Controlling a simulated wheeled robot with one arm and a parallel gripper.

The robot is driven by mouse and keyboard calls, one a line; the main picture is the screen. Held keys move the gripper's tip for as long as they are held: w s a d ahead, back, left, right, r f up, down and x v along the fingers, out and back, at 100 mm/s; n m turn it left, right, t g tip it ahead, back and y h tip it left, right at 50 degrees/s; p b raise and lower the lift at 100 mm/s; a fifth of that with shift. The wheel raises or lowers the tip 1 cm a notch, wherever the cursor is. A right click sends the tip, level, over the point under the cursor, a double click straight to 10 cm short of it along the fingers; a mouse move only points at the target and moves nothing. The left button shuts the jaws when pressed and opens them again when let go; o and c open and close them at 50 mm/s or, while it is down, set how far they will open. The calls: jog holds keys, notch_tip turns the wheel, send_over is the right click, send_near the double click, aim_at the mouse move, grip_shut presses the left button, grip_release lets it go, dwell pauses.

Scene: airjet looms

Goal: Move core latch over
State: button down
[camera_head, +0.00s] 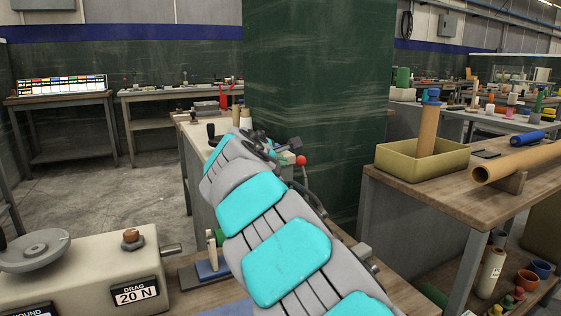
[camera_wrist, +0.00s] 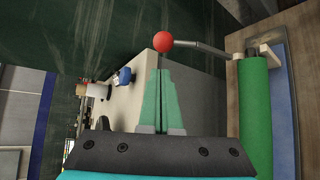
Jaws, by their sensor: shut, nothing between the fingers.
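A lever with a red ball knob (camera_wrist: 163,40) shows at the top middle of the wrist view. Its thin metal rod (camera_wrist: 205,47) runs right toward a small wooden bracket (camera_wrist: 264,55) by a green roll (camera_wrist: 255,115). I take this lever to be the core latch, but no label shows. My gripper (camera_wrist: 162,72) is shut and empty, its green fingers together and their tips just below the red ball. I cannot tell whether they touch it. In the head view the red ball (camera_head: 301,160) shows just beyond my arm, which hides much of the bench there.
A cream housing (camera_wrist: 195,85) with a blue knob (camera_wrist: 124,76) stands behind the fingers. A dark green pillar (camera_head: 318,90) rises behind the bench. A "DRAG 20 N" unit (camera_head: 100,275) is at lower left, and a yellow tray (camera_head: 400,163) is on the right bench.

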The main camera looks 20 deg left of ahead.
jog(key=shift+x, duration=3.15)
jog(key=shift+d, duration=0.1)
jog(key=shift+f, duration=0.1)
